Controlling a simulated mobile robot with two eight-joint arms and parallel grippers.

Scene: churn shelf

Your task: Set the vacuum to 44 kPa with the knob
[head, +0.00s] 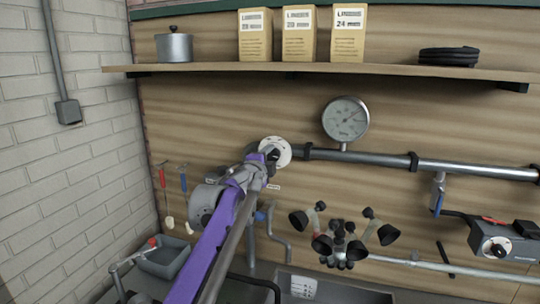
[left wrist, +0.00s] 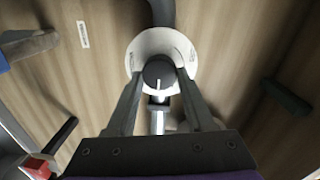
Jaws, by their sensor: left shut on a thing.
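The vacuum knob is black with a white pointer line and sits on a round white dial plate (head: 276,150) at the left end of the steel pipe. The knob (left wrist: 159,76) shows in the left wrist view in the middle of its white plate. My left gripper (left wrist: 157,88) is shut on the knob, one finger on each side. In the head view my left gripper (head: 268,160) covers part of the knob and plate. The round gauge (head: 345,118) stands on the pipe to the right of the knob. Its needle is too small to read surely. My right gripper is not in view.
The steel pipe (head: 380,160) runs right from the dial. A shelf (head: 330,68) above holds a pot (head: 174,46), cartons and a coiled black hose (head: 448,56). A milking cluster (head: 342,240) hangs below the gauge. A grey box (head: 505,240) is at the right.

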